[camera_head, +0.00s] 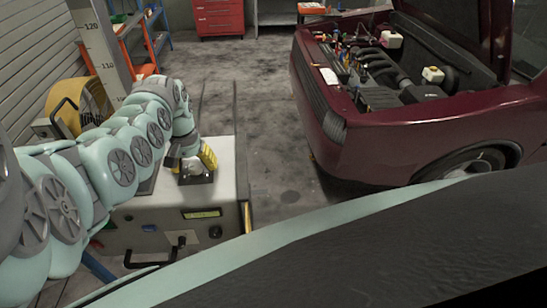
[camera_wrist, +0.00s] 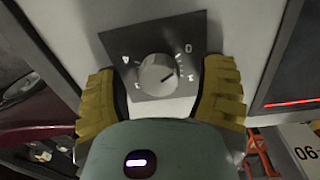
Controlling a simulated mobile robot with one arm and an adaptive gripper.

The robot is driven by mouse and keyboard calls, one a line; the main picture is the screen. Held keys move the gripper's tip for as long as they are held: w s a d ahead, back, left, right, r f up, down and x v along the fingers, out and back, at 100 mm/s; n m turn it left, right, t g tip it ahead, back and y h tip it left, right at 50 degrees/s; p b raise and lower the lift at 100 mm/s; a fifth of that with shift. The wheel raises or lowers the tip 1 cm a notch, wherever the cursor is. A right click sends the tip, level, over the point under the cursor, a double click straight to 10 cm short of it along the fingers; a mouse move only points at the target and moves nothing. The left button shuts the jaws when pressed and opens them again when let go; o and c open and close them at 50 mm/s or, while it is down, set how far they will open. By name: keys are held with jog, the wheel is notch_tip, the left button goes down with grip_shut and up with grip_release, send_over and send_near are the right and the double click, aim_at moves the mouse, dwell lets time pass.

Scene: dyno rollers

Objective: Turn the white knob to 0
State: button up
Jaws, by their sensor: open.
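In the wrist view the white knob (camera_wrist: 157,72) is round and sits on a dark grey square plate (camera_wrist: 120,42) on a pale panel. A 0 is printed at the plate's upper right, with other marks around the knob. The knob's dark pointer line faces right, towards a mark below the 0. My gripper (camera_wrist: 160,86) has yellow ridged fingers, open, one to each side of the knob with gaps between. In the head view my gripper (camera_head: 195,165) is low over the top of the white cabinet (camera_head: 222,165); the knob cannot be made out there.
The cabinet's front has a lever handle (camera_head: 178,248) and a small black knob (camera_head: 215,232). A maroon car (camera_head: 400,140) with its hood up stands to the right. Clear floor (camera_head: 275,140) lies between. A yellow reel (camera_head: 75,105) is at the left.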

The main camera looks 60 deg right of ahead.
aim_at(192, 165)
jog(key=shift+r, duration=0.15)
notch_tip(192, 165, up, 12)
jog(key=shift+w+a+f, duration=0.15)
jog(key=shift+w+f, duration=0.05)
dwell(0.6)
dwell(0.6)
